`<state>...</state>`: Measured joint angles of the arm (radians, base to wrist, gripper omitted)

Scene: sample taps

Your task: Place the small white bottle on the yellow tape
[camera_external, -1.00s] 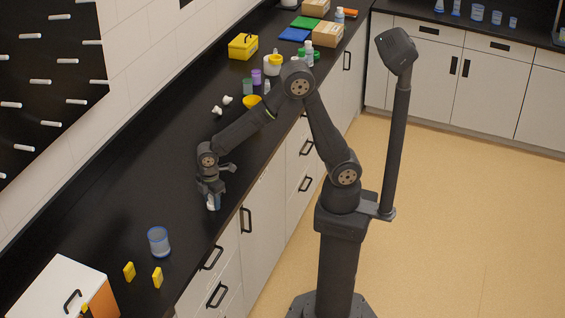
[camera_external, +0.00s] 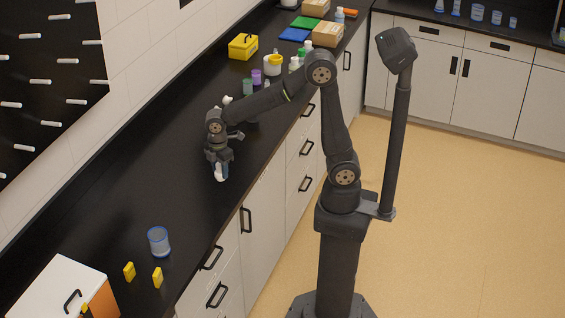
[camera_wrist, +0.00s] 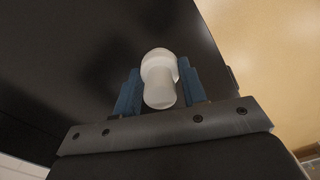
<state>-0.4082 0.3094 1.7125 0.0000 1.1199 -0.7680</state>
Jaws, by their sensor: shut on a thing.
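My gripper (camera_external: 219,168) is shut on a small white bottle (camera_external: 221,174) over the black bench, near its front edge. In the wrist view the white bottle (camera_wrist: 159,82) sits between the blue fingers of my gripper (camera_wrist: 160,88), its rounded end toward the top of the picture. I cannot tell how high it is above the bench. A yellow ring-like object, which may be the yellow tape, showed on the bench earlier; my forearm now hides it.
A blue-rimmed cup (camera_external: 159,241) and two small yellow pieces (camera_external: 129,271) (camera_external: 157,278) are at the near end. Green and purple containers (camera_external: 256,77), a yellow box (camera_external: 243,46) and a white container (camera_external: 272,65) with yellow on it stand farther back. The middle bench is mostly clear.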

